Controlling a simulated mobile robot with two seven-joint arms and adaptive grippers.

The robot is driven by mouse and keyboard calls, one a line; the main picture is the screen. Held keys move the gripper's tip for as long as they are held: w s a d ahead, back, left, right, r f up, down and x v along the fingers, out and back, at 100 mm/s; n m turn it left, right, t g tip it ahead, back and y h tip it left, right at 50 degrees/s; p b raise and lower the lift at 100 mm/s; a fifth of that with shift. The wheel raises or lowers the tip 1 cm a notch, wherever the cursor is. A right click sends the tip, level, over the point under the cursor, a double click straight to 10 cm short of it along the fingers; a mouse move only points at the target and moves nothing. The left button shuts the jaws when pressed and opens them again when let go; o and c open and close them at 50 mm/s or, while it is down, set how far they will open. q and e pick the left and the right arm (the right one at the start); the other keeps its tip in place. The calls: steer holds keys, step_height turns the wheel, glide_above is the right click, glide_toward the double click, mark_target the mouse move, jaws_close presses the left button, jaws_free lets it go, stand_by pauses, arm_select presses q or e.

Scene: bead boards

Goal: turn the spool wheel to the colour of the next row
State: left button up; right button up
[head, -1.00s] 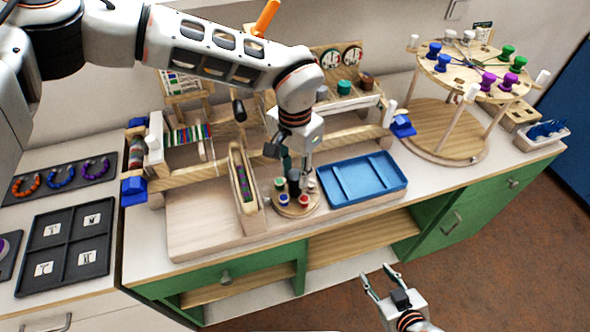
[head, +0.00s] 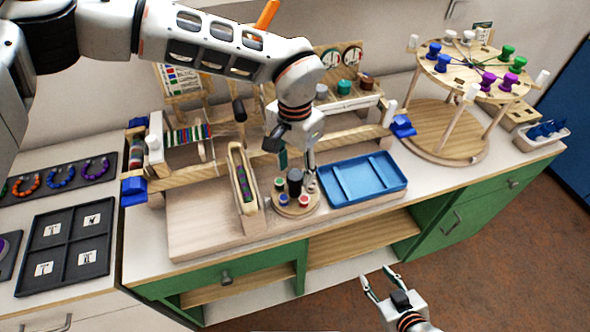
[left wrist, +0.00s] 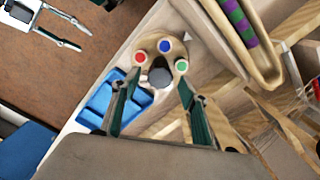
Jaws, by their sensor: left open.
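The spool wheel (head: 295,210) is a small round wooden disc with coloured spools and a dark upright knob (head: 295,182) in its middle. In the left wrist view the wheel (left wrist: 150,44) shows red (left wrist: 139,58), blue (left wrist: 165,46) and green (left wrist: 182,65) spools around the grey knob top (left wrist: 160,77). My left gripper (head: 297,168) is open, pointing down over the knob, its fingers apart on either side in the wrist view. It appears clear of the knob. My right gripper (head: 377,276) is open and empty in front of the counter.
A wooden trough (head: 240,160) with purple and green beads stands left of the wheel, a blue tray (head: 362,198) to its right. Behind is a wooden frame with a bead rack (head: 187,135) and a colour card (head: 180,80). A round spool stand (head: 440,140) is at right.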

arm_select(q)
step_height(320, 180, up, 11)
stand_by(0.3)
steer(key=shift+f, duration=0.15)
